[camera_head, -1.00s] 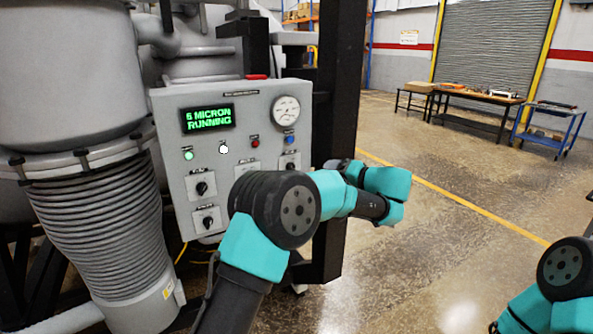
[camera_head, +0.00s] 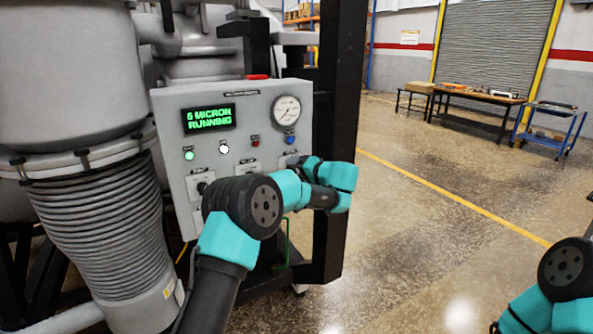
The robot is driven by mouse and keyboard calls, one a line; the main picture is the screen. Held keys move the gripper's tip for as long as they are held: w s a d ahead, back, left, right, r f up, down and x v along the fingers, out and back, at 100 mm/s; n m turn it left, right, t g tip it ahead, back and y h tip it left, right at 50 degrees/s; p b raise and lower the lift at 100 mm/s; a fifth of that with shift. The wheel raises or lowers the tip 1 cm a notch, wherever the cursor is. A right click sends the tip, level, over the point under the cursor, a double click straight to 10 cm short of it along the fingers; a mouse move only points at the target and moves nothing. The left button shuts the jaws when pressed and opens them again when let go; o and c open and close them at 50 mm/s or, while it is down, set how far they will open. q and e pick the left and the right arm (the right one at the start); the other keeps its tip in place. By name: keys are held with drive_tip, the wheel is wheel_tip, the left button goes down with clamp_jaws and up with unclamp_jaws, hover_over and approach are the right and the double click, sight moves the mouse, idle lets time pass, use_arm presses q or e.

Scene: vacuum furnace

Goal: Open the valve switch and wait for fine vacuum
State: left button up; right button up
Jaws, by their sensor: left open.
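The grey control panel (camera_head: 175,110) has a green display (camera_head: 208,118) reading a few micron, first digit unclear, and RUNNING. A round gauge (camera_head: 287,110) sits at its top right. A black rotary switch (camera_head: 202,187) shows at lower left. The switch below it is mostly hidden by my left arm, and the right-hand switch is partly covered by my wrist. My left gripper (camera_head: 297,161) is by the panel's lower right, mostly hidden behind its wrist; it is open and I see nothing held. Contact with a switch cannot be told. My right gripper is outside the picture.
A black post (camera_head: 340,90) stands right of the panel. A large grey ribbed column (camera_head: 95,235) stands left. Green and white lamps (camera_head: 189,155) show on the panel. Open floor (camera_head: 430,240) lies right, with workbenches (camera_head: 475,97) at the back.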

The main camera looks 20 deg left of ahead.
use_arm(q)
drive_tip(key=shift+w+a, duration=0.2)
drive_tip(key=shift+a, duration=0.1)
drive_tip(key=shift+c, duration=0.3)
drive_tip(key=c, duration=0.9)
drive_tip(key=shift+o, duration=0.2)
drive_tip(key=shift+f+m, duration=0.1)
drive_tip(key=shift+m, duration=0.2)
drive_tip(key=m+y, duration=0.1)
drive_tip(key=m, duration=0.2)
drive_tip(key=m+t+y, duration=0.1)
drive_tip(key=m, duration=0.3)
drive_tip(key=m+t+y, duration=0.1)
drive_tip(key=m, duration=0.2)
drive_tip(key=shift+f+m+y, duration=0.25)
drive_tip(key=shift+m+y, duration=0.05)
drive_tip(key=shift+y, duration=0.1)
